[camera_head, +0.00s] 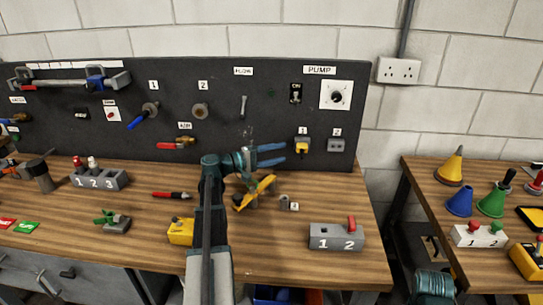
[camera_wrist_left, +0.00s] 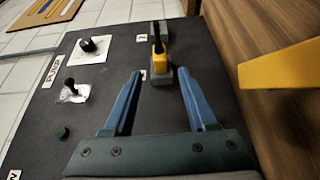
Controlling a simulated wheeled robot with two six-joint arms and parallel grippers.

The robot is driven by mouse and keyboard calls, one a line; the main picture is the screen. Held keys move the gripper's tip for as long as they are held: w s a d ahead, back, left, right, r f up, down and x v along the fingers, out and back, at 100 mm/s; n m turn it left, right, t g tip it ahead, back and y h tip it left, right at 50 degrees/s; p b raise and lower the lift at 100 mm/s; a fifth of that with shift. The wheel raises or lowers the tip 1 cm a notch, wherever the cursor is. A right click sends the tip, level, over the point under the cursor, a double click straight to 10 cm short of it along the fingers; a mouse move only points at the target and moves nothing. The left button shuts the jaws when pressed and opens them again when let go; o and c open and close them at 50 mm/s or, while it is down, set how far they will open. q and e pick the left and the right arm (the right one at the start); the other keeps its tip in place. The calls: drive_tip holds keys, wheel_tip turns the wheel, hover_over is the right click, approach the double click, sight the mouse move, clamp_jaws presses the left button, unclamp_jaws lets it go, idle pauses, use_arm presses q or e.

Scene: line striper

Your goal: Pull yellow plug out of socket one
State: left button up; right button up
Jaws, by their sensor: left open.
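The yellow plug (camera_head: 302,147) sits in socket one, under the label 1 on the dark upright panel. In the left wrist view the yellow plug (camera_wrist_left: 160,48) has a black upper part and stands in a grey socket base (camera_wrist_left: 161,79). My left gripper (camera_head: 285,153) is open, with its blue fingers pointing at the plug from the left. In the left wrist view the open left gripper (camera_wrist_left: 160,73) has its fingertips to either side of the plug's line, with nothing held between them. Whether a finger touches the plug cannot be told.
Grey socket two (camera_head: 336,145) is right of the plug. The PUMP plate (camera_head: 336,95) and ON switch (camera_head: 296,92) are above. A yellow-handled tool (camera_head: 255,192) lies on the bench below my arm. A grey block (camera_head: 335,238) with a red peg stands at the front right.

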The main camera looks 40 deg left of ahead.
use_arm(q)
drive_tip(key=shift+x, duration=3.55)
drive_tip(key=shift+d, duration=0.1)
clamp_jaws()
